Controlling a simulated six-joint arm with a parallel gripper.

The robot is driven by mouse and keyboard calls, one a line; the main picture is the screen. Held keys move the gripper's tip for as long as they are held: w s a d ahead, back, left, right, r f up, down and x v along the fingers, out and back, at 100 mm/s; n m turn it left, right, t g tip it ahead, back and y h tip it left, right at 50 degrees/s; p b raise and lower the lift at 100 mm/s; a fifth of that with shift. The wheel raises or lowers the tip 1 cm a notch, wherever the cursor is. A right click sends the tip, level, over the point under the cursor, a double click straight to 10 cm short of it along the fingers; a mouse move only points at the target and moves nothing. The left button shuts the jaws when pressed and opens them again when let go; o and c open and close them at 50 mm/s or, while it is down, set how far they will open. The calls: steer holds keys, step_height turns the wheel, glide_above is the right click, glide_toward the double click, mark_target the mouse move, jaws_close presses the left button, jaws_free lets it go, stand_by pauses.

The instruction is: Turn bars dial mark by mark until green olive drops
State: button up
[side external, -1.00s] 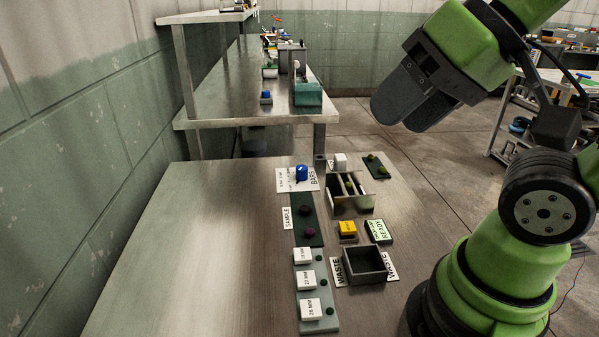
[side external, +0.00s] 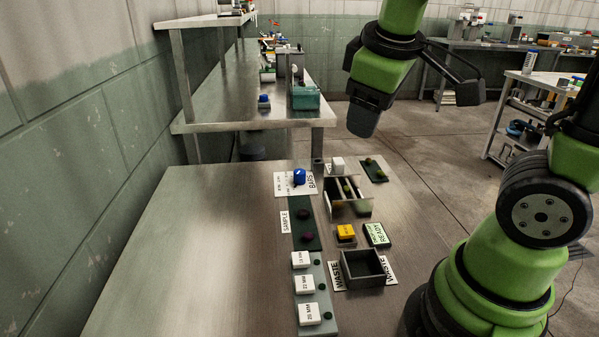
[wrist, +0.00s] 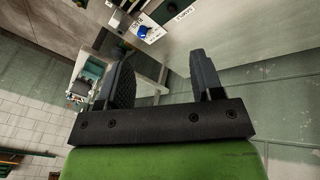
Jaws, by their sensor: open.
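The bars dial (side external: 299,177) is a blue knob on a white plate marked BARS, at the back of the near bench. It also shows in the wrist view (wrist: 144,31), beyond the fingers. The sizer (side external: 348,195) is a metal box with bars across its top, right of the dial. A green olive (side external: 347,187) sits at the bars; I cannot tell how deep. Two dark purple olives lie on the green sample tray (side external: 306,228). My gripper (side external: 363,120) is high above and right of the dial, away from everything. In the wrist view its fingers (wrist: 165,80) are apart and empty.
An empty dark waste bin (side external: 361,268) stands at the front right. A yellow button (side external: 346,232) and a ready sign (side external: 377,234) lie behind it. White size blocks (side external: 304,284) stand on a pale strip with small green balls. A raised shelf (side external: 250,122) stands behind the bench.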

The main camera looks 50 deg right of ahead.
mark_target(300, 171)
steer(key=w+d+f+n+h, duration=0.4)
steer(key=w+f+n, duration=0.4)
steer(key=w, duration=0.1)
steer(key=w+d+f+n+h, duration=0.5)
steer(key=w+f+n, duration=0.2)
steer(key=w+n, duration=0.1)
steer(key=w+f+n+t, duration=0.1)
steer(key=f+n, duration=0.1)
steer(key=w+f+n+t, duration=0.1)
steer(key=f+n, duration=0.1)
steer(key=f, duration=0.1)
steer(key=w+f+n+t, duration=0.1)
steer(key=f+n, duration=0.1)
steer(key=f, duration=0.1)
steer(key=shift+w+a+f+n+t, duration=0.2)
steer(key=shift+w+a+n+t, duration=0.1)
steer(key=shift+w+a, duration=0.05)
steer(key=x, duration=0.9)
steer(key=shift+w+d+f, duration=0.2)
steer(key=c, duration=0.9)
